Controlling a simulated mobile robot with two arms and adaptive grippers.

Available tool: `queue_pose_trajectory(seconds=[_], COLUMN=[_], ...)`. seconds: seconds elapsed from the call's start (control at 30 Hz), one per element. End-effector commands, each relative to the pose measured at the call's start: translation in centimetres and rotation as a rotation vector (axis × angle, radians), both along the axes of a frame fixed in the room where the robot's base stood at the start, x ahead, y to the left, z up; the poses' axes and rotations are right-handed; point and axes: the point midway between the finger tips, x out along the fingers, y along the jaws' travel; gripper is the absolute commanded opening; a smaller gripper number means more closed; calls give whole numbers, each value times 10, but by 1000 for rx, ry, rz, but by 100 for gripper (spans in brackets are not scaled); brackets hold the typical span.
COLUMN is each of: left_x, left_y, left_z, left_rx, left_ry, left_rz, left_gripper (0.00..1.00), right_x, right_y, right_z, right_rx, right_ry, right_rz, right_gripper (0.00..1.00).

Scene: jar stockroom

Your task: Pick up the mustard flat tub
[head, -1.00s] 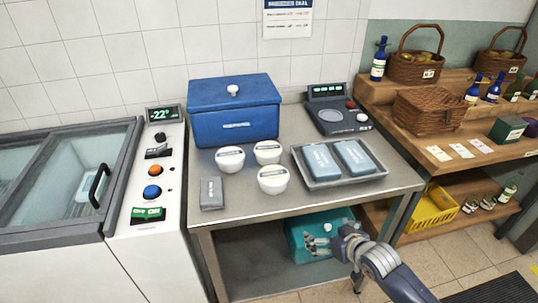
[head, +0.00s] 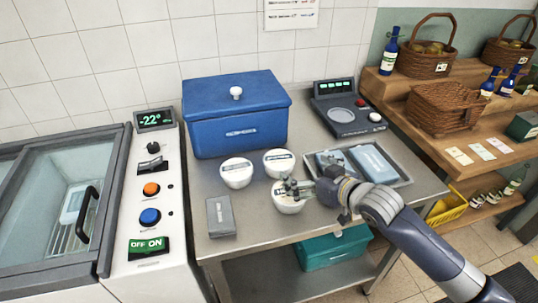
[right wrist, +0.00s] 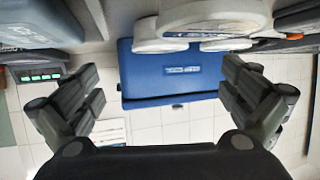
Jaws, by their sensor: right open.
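Three flat white tubs with labelled lids stand on the steel table: a left tub (head: 236,175), a back tub (head: 278,163) and a front tub (head: 288,205). Their labels are too small to read, so I cannot tell which is mustard. My right gripper (head: 291,187) is open at the front tub and partly hides its top. I cannot tell whether they touch. In the right wrist view, which is upside down, white tubs (right wrist: 205,14) show at the top, beyond the spread, empty fingers (right wrist: 165,98). My left gripper is out of view.
A blue lidded box (head: 235,125) stands behind the tubs. A grey packet (head: 220,215) lies front left. A metal tray (head: 402,170) with blue-grey packs lies right, partly behind my arm. A scale (head: 347,112) stands back right. A freezer (head: 70,190) is at the left.

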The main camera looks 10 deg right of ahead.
Motion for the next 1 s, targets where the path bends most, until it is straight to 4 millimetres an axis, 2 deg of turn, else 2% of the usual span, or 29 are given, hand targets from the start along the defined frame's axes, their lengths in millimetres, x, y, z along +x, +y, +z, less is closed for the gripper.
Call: queue_pose_trajectory(seconds=[0.17,0.4,0.5,0.63,0.87,1.0], left_x=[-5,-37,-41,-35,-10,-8], left_y=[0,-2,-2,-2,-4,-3], left_z=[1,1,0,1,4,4], left_rx=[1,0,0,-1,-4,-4], left_ry=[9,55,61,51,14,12], left_rz=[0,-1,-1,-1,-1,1], left_gripper=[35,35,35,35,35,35], right_x=[19,44,48,60,87,94], right_y=[6,15,16,20,29,31], right_z=[-7,-19,-21,-26,-38,-41], right_rx=[2,0,0,2,0,-1], right_ry=[0,-1,0,-2,-1,0], right_rz=[-2,-1,-1,0,0,-1], right_gripper=[100,100,100,100,100,100])
